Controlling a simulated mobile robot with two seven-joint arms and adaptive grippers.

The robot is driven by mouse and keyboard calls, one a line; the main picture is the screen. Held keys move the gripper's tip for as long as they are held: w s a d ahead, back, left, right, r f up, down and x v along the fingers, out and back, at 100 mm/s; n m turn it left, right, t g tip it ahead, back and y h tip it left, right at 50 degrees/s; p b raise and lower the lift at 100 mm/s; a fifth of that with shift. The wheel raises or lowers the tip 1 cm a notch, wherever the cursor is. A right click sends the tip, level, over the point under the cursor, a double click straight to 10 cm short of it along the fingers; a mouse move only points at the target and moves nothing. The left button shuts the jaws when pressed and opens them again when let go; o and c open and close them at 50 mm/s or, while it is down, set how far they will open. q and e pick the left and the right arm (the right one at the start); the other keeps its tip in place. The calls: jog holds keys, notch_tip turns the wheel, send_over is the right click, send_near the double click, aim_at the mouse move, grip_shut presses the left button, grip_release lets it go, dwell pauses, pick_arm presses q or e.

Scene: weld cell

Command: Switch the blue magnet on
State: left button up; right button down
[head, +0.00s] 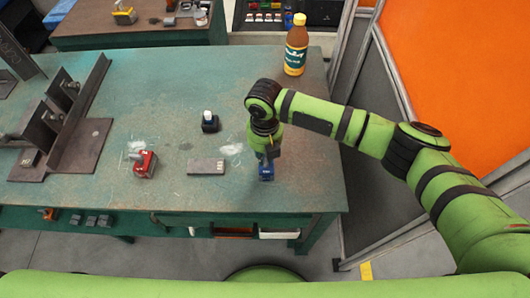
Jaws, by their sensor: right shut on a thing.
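The blue magnet (266,173) stands on the green workbench near its front edge, right of a flat grey metal bar. My right gripper (267,158) points down at it from above and is shut at its top. The wrist hides most of the magnet's top, so I cannot see the position of its switch. My left gripper is not in view.
The workbench (175,90) also holds a red magnet (145,164), a dark block with a white knob (210,122), the grey bar (206,167) and a steel angle weldment (75,125). A brown bottle (296,45) stands at the far right corner. Grey partitions with an orange panel (470,60) border the right.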

jog(key=shift+n, duration=1.1)
jog(key=c, duration=1.2)
grip_release()
jog(key=shift+s, duration=0.1)
jog(key=shift+r, duration=0.15)
notch_tip(320, 180, up, 12)
